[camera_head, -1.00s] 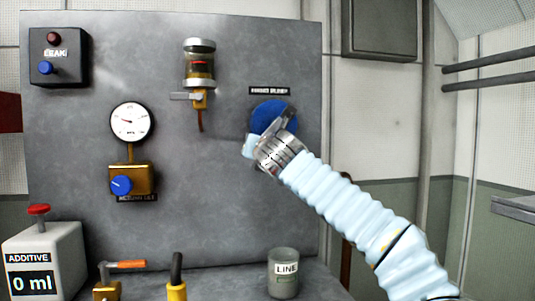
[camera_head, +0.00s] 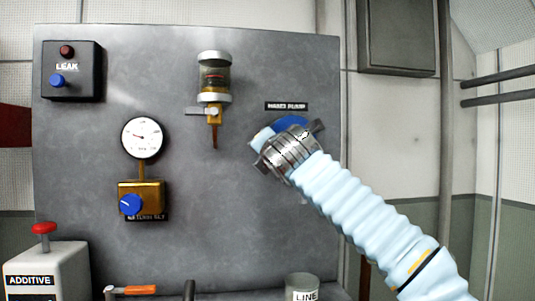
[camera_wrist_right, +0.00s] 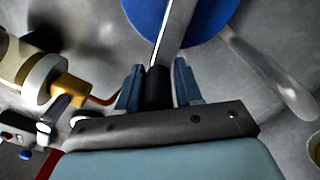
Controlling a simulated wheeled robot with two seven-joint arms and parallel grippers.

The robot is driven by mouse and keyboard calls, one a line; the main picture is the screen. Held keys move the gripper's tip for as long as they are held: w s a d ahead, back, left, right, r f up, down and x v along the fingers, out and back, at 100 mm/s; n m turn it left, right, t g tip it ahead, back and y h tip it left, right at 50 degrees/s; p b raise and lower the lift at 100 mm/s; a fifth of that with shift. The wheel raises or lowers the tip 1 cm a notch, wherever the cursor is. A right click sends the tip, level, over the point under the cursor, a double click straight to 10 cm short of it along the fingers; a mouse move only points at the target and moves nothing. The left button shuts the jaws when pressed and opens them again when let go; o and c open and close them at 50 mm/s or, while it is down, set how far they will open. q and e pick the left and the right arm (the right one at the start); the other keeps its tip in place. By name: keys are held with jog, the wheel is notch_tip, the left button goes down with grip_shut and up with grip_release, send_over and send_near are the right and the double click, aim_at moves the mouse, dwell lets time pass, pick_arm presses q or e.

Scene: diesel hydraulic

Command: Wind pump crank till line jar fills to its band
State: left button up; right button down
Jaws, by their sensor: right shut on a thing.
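The hand pump's blue disc (camera_head: 291,123) is on the grey panel, largely covered by my right gripper (camera_head: 262,142) and arm. In the right wrist view, the blue disc (camera_wrist_right: 205,12) and grey crank arm (camera_wrist_right: 176,32) are close ahead. There my right gripper (camera_wrist_right: 158,88) is shut on the crank's dark handle (camera_wrist_right: 157,86), held between its two blue fingers. The line jar (camera_head: 303,284) stands below the pump, cut off by the bottom edge of the head view. Its fill level and band cannot be seen. My left gripper is out of view.
The panel carries a leak box (camera_head: 73,71), a sight glass (camera_head: 214,77), a dial gauge (camera_head: 142,138) and a brass valve with a blue knob (camera_head: 130,204). An additive can (camera_head: 45,267) and orange-handled valve (camera_head: 135,290) are at lower left.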

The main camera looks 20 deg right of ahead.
jog(key=shift+s+d+r, duration=0.1)
jog(key=shift+d+r, duration=0.1)
jog(key=shift+r, duration=0.05)
jog(key=c, duration=0.9)
grip_release()
jog(key=shift+c, duration=0.2)
jog(key=shift+f, duration=0.15)
jog(key=shift+s+a+f, duration=0.1)
jog(key=shift+s, duration=0.1)
jog(key=b+v, duration=0.3)
jog(key=v, duration=1)
jog(key=shift+s+a, duration=0.1)
